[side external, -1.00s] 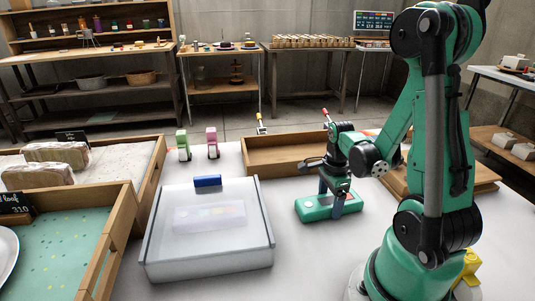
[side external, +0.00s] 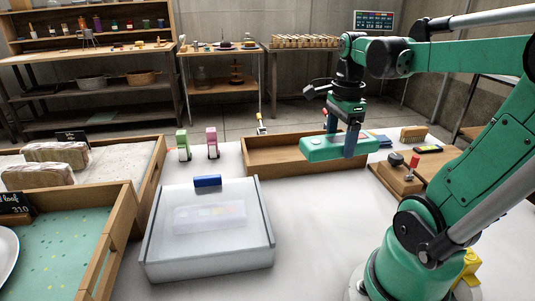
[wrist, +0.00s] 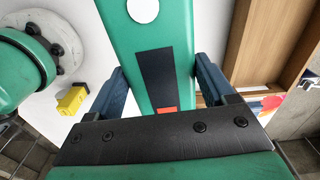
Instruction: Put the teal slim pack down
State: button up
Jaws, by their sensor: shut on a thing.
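The teal slim pack (side external: 324,150) is a flat green-teal box with a pale round spot on top. My gripper (side external: 345,144) is shut on it and holds it in the air, near the right end of the wooden tray. In the wrist view the pack (wrist: 150,55) lies between the two blue fingers of my gripper (wrist: 155,88), with a dark label and a small red patch showing. The pack looks roughly level.
An empty-looking wooden tray (side external: 262,167) lies behind the pack. A frosted lidded box (side external: 165,250) stands front left. A wooden board (side external: 440,178) with a red-knobbed device is at right. Green (side external: 183,145) and pink (side external: 212,142) items stand behind the frosted box. White tabletop is clear front centre.

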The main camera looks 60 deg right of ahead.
notch_tip(320, 180, up, 4)
jog(key=shift+f, duration=0.2)
jog(key=shift+r, duration=0.25)
jog(key=shift+w+d+r, duration=0.2)
jog(key=shift+w+d, duration=0.05)
jog(key=shift+d, duration=0.05)
jog(key=w+d, duration=0.6)
jog(key=m, duration=0.1)
send_over(301, 156)
notch_tip(301, 156, down, 11)
notch_tip(301, 156, down, 7)
jog(key=shift+f, duration=0.4)
jog(key=shift+f, duration=0.1)
